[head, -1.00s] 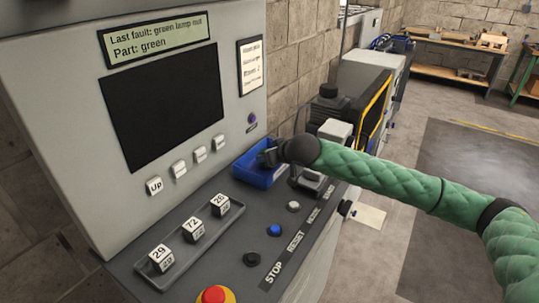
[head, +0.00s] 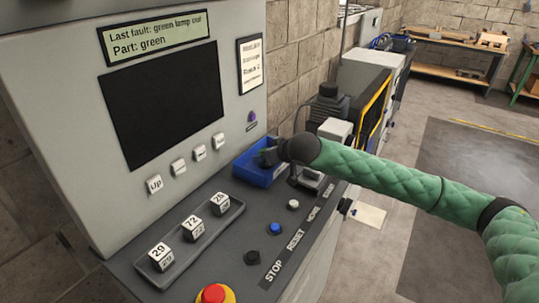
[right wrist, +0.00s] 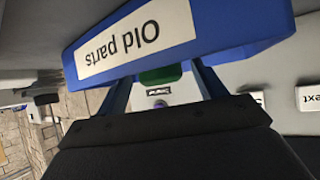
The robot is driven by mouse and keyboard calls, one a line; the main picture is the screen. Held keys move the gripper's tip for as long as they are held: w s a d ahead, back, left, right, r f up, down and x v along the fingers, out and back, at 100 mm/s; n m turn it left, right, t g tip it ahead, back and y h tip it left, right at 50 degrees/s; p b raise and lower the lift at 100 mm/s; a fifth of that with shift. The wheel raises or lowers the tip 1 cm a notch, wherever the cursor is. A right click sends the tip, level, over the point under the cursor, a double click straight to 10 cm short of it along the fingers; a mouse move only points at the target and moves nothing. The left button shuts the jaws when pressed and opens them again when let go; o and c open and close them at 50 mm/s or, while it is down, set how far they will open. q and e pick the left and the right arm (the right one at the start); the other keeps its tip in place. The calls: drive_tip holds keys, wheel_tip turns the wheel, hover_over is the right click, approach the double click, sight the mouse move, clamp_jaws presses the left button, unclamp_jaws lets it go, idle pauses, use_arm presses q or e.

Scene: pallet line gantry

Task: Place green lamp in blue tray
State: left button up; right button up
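The blue tray (head: 252,174) sits at the far end of the console's sloped desk. My right gripper (head: 268,157) is at the tray, its fingers over or inside it. In the right wrist view the tray (right wrist: 250,22) appears upside down, with an "Old parts" label. The green lamp (right wrist: 160,75) shows there as a small green piece between my right fingers (right wrist: 163,78), partly hidden by the tray wall. The fingers look spread wider than the lamp, with gaps beside it. The fingertips are hidden behind the wall. My left gripper is not in view.
A grey rack (head: 192,235) with numbered blocks lies on the desk. Nearby are a red stop button (head: 214,294), a blue button (head: 274,229) and black and white buttons. The upright panel with its dark screen (head: 160,103) rises behind the tray.

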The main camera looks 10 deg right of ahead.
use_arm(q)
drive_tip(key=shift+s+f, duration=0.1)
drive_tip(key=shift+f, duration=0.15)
use_arm(e)
drive_tip(key=shift+r, duration=0.1)
drive_tip(key=shift+s+r, duration=0.1)
drive_tip(key=shift+s+d+r, duration=0.1)
drive_tip(key=shift+s, duration=0.1)
drive_tip(key=b+v, duration=0.1)
drive_tip(key=v, duration=0.3)
drive_tip(key=shift+s+d+r+b, duration=0.2)
drive_tip(key=shift+s+b, duration=0.05)
drive_tip(key=shift+b, duration=0.05)
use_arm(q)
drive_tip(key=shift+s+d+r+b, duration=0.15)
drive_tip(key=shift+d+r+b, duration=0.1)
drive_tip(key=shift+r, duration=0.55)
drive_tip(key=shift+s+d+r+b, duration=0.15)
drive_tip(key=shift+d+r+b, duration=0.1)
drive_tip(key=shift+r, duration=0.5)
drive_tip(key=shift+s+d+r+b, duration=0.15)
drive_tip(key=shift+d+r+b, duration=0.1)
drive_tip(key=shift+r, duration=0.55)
use_arm(e)
drive_tip(key=v, duration=0.6)
drive_tip(key=shift+s+r, duration=0.2)
drive_tip(key=shift+r, duration=0.05)
